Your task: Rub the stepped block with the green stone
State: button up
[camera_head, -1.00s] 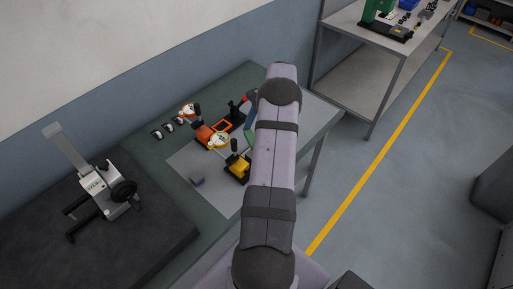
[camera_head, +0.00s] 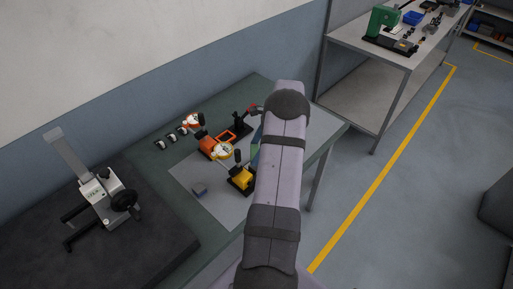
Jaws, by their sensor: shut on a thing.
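A small blue-grey block (camera_head: 200,190) lies on the light sheet (camera_head: 186,171) on the table. It may be the stepped block, but its steps are too small to make out. A narrow green piece (camera_head: 254,156) shows just left of my arm, partly covered by it. I cannot tell whether it is the green stone. My arm crosses the right part of the table and hides my gripper and whatever is in it.
A grey instrument (camera_head: 103,195) stands on a dark slab at left. The sheet's left part is mostly clear.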

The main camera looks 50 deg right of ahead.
notch_tip(320, 180, down, 4)
jog(key=b, duration=0.2)
jog(key=shift+f+b, duration=0.2)
jog(key=shift+b, duration=0.1)
jog(key=shift+d+f+b, duration=0.2)
jog(key=shift+d, duration=0.3)
jog(key=shift+d+f+b, duration=0.15)
jog(key=shift+d+b, duration=0.05)
jog(key=shift+d, duration=0.25)
jog(key=shift+d+b, duration=0.5)
jog(key=shift+d, duration=0.6)
jog(key=shift+a+r+p, duration=0.25)
jog(key=shift+a+p, duration=0.05)
jog(key=shift+a, duration=0.05)
jog(key=shift+a+p, duration=0.65)
jog(key=shift+a, duration=1.1)
notch_tip(320, 180, up, 8)
jog(key=p, duration=0.5)
jog(key=shift+f, duration=0.1)
